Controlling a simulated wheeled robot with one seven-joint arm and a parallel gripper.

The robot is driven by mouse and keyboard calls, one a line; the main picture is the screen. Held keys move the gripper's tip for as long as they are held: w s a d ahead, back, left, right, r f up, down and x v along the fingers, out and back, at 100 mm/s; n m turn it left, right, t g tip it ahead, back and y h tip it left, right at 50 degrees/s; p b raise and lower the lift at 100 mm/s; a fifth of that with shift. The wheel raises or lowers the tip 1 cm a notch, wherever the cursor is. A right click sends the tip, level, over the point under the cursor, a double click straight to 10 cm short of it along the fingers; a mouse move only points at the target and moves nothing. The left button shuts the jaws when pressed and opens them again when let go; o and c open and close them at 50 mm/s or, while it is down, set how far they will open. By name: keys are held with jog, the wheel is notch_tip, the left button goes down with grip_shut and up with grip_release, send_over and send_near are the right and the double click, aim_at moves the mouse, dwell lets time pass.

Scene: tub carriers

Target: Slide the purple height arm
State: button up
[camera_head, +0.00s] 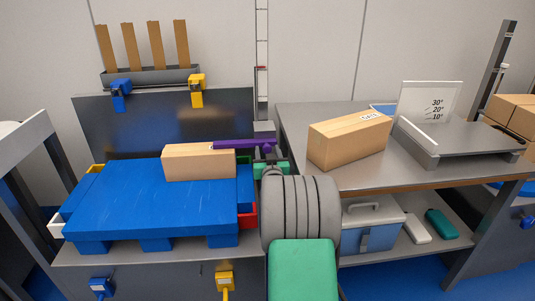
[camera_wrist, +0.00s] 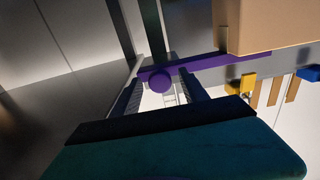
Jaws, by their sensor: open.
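The purple height arm (camera_head: 232,144) is a flat bar behind a cardboard box, with a round knob (camera_head: 268,148) at its right end. The box hides part of the bar. In the wrist view the purple bar (camera_wrist: 215,62) runs to the right behind a box, and its round knob (camera_wrist: 159,83) shows between my fingers. My gripper (camera_wrist: 160,76) is open, with one finger on each side of the knob; I cannot tell whether either touches it. In the head view my arm hides most of the gripper.
The cardboard box (camera_head: 199,162) sits on a blue pallet (camera_head: 150,200). A vertical scale (camera_head: 262,75) rises behind the knob. To the right, a grey table (camera_head: 360,170) holds another box (camera_head: 348,140) and an angle-marked stand (camera_head: 430,102). Yellow (camera_head: 197,88) and blue clamps hang on the back panel.

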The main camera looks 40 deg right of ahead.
jog(key=shift+c, duration=0.3)
grip_shut()
dwell(1.0)
